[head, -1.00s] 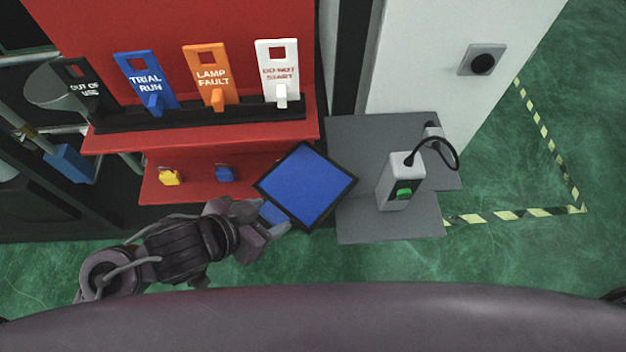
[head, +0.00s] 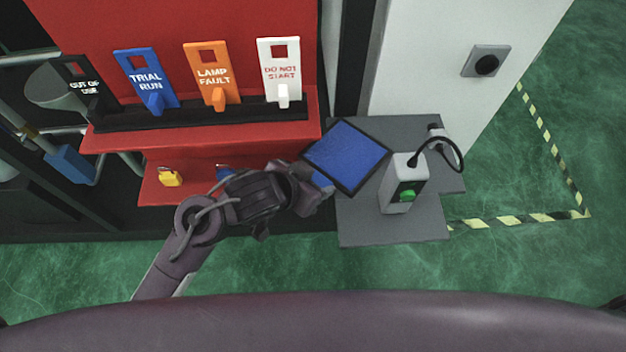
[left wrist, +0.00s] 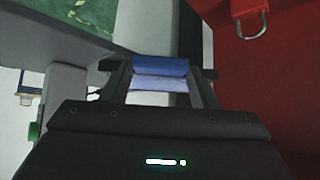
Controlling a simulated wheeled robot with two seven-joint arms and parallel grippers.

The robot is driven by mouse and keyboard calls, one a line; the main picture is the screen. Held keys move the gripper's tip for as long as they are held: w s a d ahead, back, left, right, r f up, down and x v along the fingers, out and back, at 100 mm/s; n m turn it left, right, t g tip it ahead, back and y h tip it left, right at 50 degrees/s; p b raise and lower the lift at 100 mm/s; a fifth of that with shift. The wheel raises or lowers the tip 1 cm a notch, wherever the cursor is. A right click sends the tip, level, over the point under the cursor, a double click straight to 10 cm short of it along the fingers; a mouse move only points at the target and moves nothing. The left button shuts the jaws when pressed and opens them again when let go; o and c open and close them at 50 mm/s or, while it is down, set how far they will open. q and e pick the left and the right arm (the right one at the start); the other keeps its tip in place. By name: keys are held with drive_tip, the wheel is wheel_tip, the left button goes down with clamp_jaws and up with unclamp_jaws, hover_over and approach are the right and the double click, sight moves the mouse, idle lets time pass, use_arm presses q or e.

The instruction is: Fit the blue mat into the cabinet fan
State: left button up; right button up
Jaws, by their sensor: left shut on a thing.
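The blue mat (head: 346,155) is a square blue pad with a dark rim, tilted above the back of the grey shelf. My left gripper (head: 318,184) is shut on a blue tab at its lower left side. In the left wrist view the blue tab (left wrist: 160,68) sits between the fingers of my left gripper (left wrist: 160,84); the rest of the mat is not clear there. No part is plainly recognisable as the cabinet fan. The white cabinet (head: 425,75) carries a grey square plate with a dark round centre (head: 486,62). My right gripper is not in view.
A grey box with a green button (head: 403,188) and a black cable stands on the grey shelf (head: 385,231), close right of the mat. A red board (head: 215,128) with several labelled tags is at left. Yellow-black tape (head: 515,218) marks the green floor.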

use_arm(q)
drive_tip(key=shift+f, duration=0.15)
drive_tip(key=o, duration=0.8)
drive_tip(key=shift+o, duration=1.6)
drive_tip(key=shift+s+a+r, duration=0.1)
drive_tip(key=shift+r, duration=0.35)
drive_tip(key=p+v, duration=0.5)
drive_tip(key=v, duration=0.6)
drive_tip(key=shift+s, duration=0.2)
